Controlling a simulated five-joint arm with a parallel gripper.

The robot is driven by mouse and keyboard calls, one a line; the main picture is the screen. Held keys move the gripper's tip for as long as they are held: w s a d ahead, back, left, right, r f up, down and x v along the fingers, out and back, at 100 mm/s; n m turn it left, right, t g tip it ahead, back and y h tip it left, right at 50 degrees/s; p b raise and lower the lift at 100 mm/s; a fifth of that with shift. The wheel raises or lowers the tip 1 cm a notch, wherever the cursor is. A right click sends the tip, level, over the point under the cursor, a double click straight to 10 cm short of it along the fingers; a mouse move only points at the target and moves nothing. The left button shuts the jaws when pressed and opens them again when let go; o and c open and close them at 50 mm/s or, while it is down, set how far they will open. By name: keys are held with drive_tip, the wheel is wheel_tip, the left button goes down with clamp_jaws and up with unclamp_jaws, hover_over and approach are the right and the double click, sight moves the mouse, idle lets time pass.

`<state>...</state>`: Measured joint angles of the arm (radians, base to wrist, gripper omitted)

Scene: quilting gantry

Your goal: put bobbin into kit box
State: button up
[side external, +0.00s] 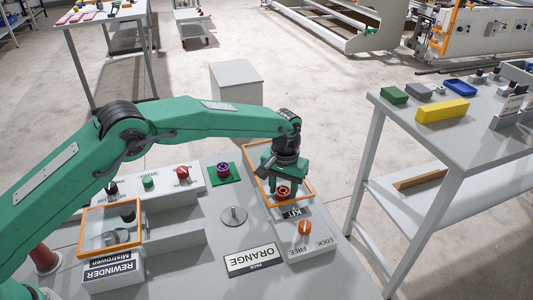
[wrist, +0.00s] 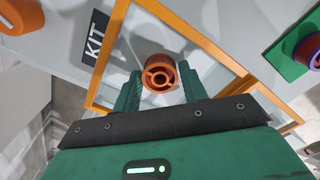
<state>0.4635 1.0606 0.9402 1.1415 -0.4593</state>
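An orange bobbin (side external: 283,190) sits at the tip of my gripper (side external: 282,184). In the wrist view the bobbin (wrist: 158,73) lies between my two green fingers (wrist: 160,80), which appear shut on its sides. The kit box, with an orange frame (side external: 249,162) and a KIT label (side external: 292,212), is directly below and around my gripper. In the wrist view its orange frame (wrist: 107,58) surrounds the bobbin. The bobbin's height above the box floor is hard to tell, and my gripper hides part of the box.
A purple bobbin (side external: 222,170) stands on a green pad left of the box. An orange knob (side external: 304,227) marked LOCK and FREE is in front. A PACK ORANGE sign (side external: 252,260), a metal spindle disc (side external: 233,215) and the orange-framed rewinder (side external: 82,228) share the bench.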

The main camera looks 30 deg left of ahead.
drive_tip(key=shift+o, duration=1.1)
drive_tip(key=shift+r, duration=0.1)
wheel_tip(320, 180, up, 12)
drive_tip(key=shift+r, duration=0.15)
